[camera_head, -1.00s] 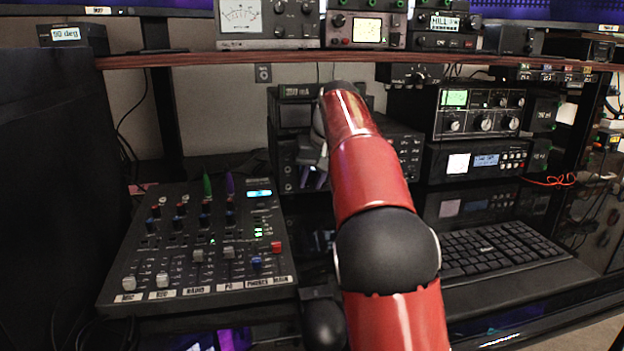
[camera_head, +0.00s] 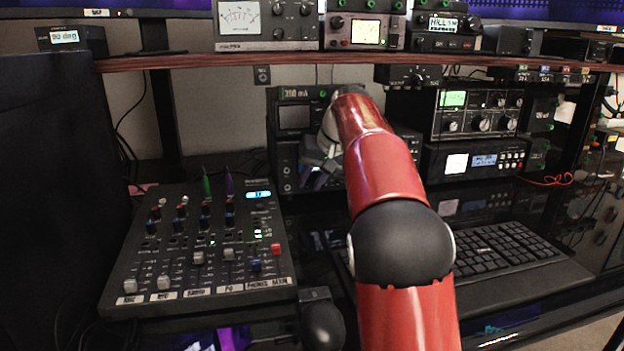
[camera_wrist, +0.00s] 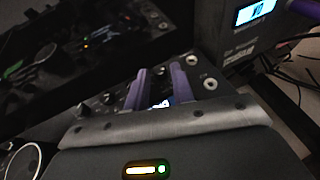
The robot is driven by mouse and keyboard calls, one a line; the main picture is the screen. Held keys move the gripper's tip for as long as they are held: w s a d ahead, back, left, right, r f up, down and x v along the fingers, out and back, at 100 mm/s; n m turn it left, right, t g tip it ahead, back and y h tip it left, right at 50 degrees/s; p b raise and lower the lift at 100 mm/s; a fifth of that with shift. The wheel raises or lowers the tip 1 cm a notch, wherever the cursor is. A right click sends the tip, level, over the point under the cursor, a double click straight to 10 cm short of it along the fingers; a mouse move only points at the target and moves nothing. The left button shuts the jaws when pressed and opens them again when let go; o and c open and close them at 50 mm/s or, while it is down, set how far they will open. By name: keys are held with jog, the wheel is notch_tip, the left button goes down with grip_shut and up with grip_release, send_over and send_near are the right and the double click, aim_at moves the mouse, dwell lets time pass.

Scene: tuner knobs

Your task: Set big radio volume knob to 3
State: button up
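My gripper (camera_head: 318,178) is well left of this radio, in front of a dark stacked unit, and partly hidden by my red arm. In the wrist view its two purple fingers (camera_wrist: 162,92) are apart with nothing held between them. A dark panel with jacks and small knobs lies behind them. A big round knob (camera_wrist: 22,162) shows at the lower left of that view.
A mixer (camera_head: 205,245) with faders lies at the left front. A keyboard (camera_head: 490,250) lies at the right front. A brown shelf edge (camera_head: 230,59) runs above. A black unit with lit displays (camera_head: 478,160) sits under the silver-faced radio.

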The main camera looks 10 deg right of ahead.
jog(key=p+v, duration=0.1)
jog(key=v, duration=0.6)
jog(key=shift+s+d+r, duration=0.15)
jog(key=shift+r, duration=0.15)
dwell(0.3)
